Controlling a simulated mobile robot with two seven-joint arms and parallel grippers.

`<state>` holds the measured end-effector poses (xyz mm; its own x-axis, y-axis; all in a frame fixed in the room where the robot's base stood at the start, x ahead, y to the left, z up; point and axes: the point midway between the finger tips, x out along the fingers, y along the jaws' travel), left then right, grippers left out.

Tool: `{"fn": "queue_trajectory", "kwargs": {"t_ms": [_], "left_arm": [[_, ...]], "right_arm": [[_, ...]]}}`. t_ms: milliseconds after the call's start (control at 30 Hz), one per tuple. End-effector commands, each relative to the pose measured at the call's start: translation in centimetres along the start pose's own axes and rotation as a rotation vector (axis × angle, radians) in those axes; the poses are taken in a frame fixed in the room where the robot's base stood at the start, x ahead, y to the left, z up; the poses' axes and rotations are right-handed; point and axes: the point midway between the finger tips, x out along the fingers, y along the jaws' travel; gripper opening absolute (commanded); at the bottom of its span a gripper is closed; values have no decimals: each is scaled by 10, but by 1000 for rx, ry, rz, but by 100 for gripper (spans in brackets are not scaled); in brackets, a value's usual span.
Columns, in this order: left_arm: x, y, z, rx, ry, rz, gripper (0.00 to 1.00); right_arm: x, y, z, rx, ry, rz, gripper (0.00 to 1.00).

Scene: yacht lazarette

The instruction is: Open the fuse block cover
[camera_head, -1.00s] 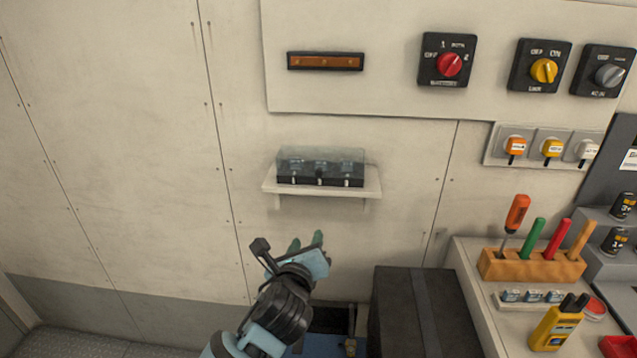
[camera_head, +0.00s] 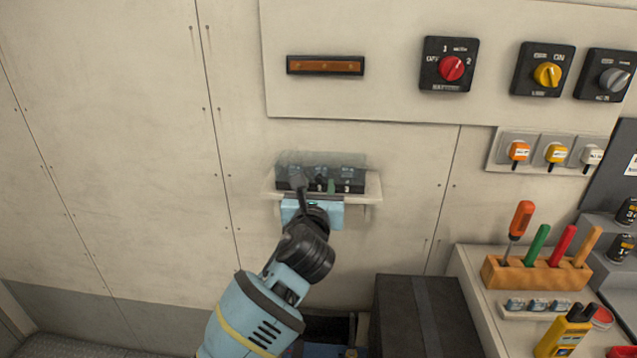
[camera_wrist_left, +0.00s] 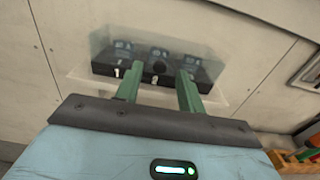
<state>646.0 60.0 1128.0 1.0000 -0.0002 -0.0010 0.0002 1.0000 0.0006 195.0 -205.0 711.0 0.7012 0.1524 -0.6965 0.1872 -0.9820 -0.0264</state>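The fuse block (camera_head: 348,183) is a black block under a clear, boxy cover (camera_head: 320,160), on a small white wall shelf (camera_head: 373,188). The cover looks closed over the block. In the left wrist view the cover (camera_wrist_left: 185,42) and the block's numbered front (camera_wrist_left: 140,74) face me. My left gripper (camera_head: 318,187) is in front of the block, and its body hides part of the shelf in the head view. In the left wrist view its two green fingers (camera_wrist_left: 158,92) are apart with nothing between them, reaching toward the block's front. Contact cannot be told. My right gripper is not in view.
A panel above holds an orange-brown strip (camera_head: 325,65) and rotary switches such as the red one (camera_head: 450,67). To the right, a bench carries a wooden tool holder (camera_head: 535,275) and a yellow meter (camera_head: 563,332). A black box (camera_head: 425,315) stands below. The left wall is bare.

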Motion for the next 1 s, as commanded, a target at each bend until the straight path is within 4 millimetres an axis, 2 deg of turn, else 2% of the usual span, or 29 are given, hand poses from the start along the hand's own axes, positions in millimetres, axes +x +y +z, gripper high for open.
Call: {"fn": "queue_trajectory", "kwargs": {"t_ms": [200, 567, 867, 1000], "left_arm": [[21, 0, -2, 0, 2, 0, 39], [25, 0, 0, 0, -1, 0, 39], [25, 0, 0, 0, -1, 0, 1], [25, 0, 0, 0, 0, 0, 0]], "right_arm": [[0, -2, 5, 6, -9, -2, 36], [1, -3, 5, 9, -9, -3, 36], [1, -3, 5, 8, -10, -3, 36], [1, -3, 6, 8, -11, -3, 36]]}}
